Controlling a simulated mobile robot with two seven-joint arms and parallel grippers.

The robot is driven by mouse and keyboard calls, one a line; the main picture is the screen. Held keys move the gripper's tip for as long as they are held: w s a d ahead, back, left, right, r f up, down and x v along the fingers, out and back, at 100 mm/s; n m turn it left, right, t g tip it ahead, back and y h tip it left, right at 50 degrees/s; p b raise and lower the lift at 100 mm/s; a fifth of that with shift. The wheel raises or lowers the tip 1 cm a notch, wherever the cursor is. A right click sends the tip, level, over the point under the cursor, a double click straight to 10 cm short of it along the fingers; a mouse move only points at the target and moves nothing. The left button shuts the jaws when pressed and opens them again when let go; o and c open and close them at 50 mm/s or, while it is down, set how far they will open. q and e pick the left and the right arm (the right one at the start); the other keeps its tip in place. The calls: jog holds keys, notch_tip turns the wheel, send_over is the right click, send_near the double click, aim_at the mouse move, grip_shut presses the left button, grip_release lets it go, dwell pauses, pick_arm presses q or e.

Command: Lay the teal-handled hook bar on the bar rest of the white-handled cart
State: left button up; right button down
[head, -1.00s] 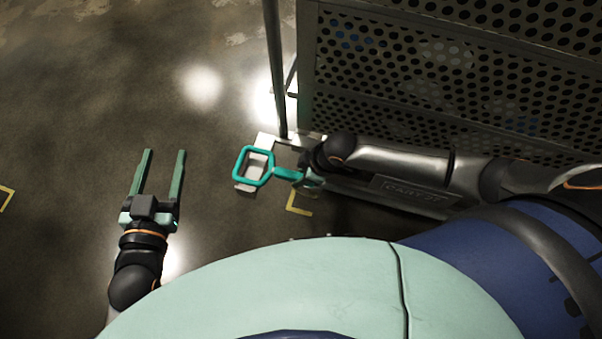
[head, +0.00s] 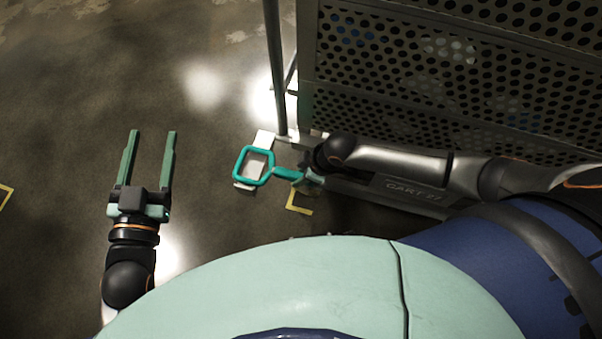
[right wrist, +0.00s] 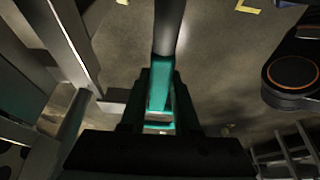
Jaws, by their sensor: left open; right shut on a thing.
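The teal-handled hook bar shows its loop handle (head: 240,166) in the head view, left of my right gripper (head: 307,177). In the right wrist view the teal grip (right wrist: 161,84) lies between the fingers of my right gripper (right wrist: 160,100), shut on it. A grey shaft (right wrist: 169,28) runs on from the grip. The hook end is out of view. The cart (head: 322,95), labelled CART 27, stands at the right behind my right arm. I cannot make out its bar rest. My left gripper (head: 146,160) is open and empty, above the floor at left.
A pale flat piece (head: 263,138) shows behind the loop. A grey upright post (head: 274,70) stands at the cart's left end. Perforated basket walls (head: 450,60) fill the upper right. Yellow floor marks (head: 297,205) lie below. Floor at left is clear.

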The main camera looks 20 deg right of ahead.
pick_arm(q)
jog(key=shift+f, duration=0.15)
pick_arm(e)
jog(key=shift+w+f, duration=0.1)
jog(key=shift+f, duration=0.05)
dwell(0.4)
jog(key=c, duration=0.6)
grip_release()
jog(key=shift+o, duration=0.2)
jog(key=shift+s+f, duration=0.2)
jog(key=p+v, duration=0.1)
jog(key=v, duration=0.3)
jog(key=shift+w+r+p, duration=0.1)
jog(key=shift+r+p, duration=0.05)
jog(key=shift+p, duration=0.2)
jog(key=p+v, duration=0.1)
jog(key=v, duration=0.2)
jog(key=shift+d+r, duration=0.1)
pick_arm(q)
jog(key=s+f+n+g+y+p, duration=0.1)
jog(key=s+f+g, duration=0.3)
jog(key=f, duration=0.4)
jog(key=s+f+n+g+y+p, duration=0.1)
jog(key=s+f+g, duration=0.3)
jog(key=f, duration=0.4)
jog(key=shift+d, duration=0.2)
pick_arm(e)
jog(key=shift+v, duration=2.6)
